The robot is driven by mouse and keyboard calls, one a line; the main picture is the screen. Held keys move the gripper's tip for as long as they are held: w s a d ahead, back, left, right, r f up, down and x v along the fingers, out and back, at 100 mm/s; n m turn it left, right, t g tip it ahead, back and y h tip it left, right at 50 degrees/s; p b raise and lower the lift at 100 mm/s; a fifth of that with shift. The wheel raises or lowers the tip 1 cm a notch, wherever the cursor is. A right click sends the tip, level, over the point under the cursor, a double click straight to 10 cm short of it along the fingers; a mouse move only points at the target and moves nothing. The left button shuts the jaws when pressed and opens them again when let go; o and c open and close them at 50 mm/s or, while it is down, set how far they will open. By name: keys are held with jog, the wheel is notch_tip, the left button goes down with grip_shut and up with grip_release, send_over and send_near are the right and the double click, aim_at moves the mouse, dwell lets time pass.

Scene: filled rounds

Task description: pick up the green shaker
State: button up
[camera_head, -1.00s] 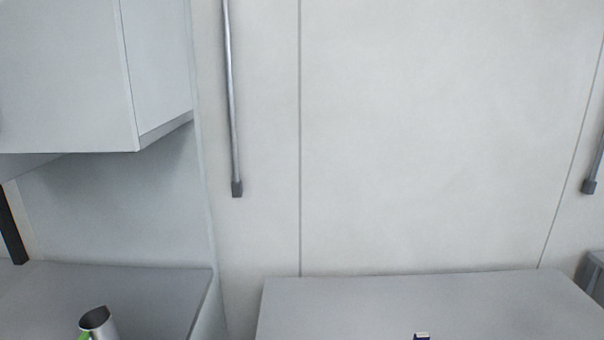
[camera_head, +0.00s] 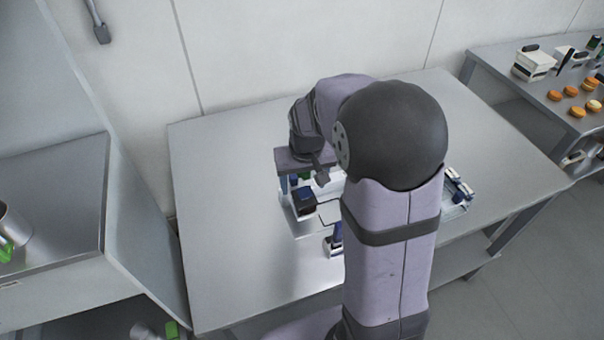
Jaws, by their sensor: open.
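My gripper (camera_head: 302,181) is over the middle table, fingers pointing down and apart. A small green patch (camera_head: 305,175) shows between or just behind the fingers. It may be the green shaker, but it is mostly hidden and I cannot tell whether the fingers touch it. A dark blue-black item (camera_head: 304,202) stands just in front of the gripper, on or at a pale tray (camera_head: 291,216).
My arm covers much of the grey table (camera_head: 220,230) and the tray's middle. Small items (camera_head: 458,186) show right of my arm. The table's left part is clear. A right table (camera_head: 535,95) holds orange rounds (camera_head: 572,91). A metal cup (camera_head: 12,228) stands left.

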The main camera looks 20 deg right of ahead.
jog(key=w+d+f+b, duration=0.1)
jog(key=w, duration=0.3)
jog(key=w+d+f+m+t+b, duration=0.1)
jog(key=w+d+f, duration=0.1)
jog(key=w, duration=0.2)
jog(key=w+d+f+t, duration=0.1)
jog(key=w+d, duration=0.1)
jog(key=w, duration=0.3)
jog(key=shift+w+d+f+h+b, duration=0.1)
jog(key=shift+d+f+h+b, duration=0.1)
jog(key=shift+h+b, duration=0.15)
jog(key=shift+p+x, duration=0.4)
jog(key=shift+x, duration=0.55)
jog(key=shift+w+a+f+p, duration=0.1)
jog(key=shift+w+f+p, duration=0.1)
jog(key=shift+f+p, duration=0.55)
jog(key=shift+w+a+f+p, duration=0.15)
jog(key=shift+f+p, duration=0.25)
jog(key=shift+f, duration=0.6)
jog(key=shift+x, duration=0.95)
jog(key=shift+d, duration=0.1)
jog(key=shift+r, duration=0.1)
jog(key=c, duration=1.2)
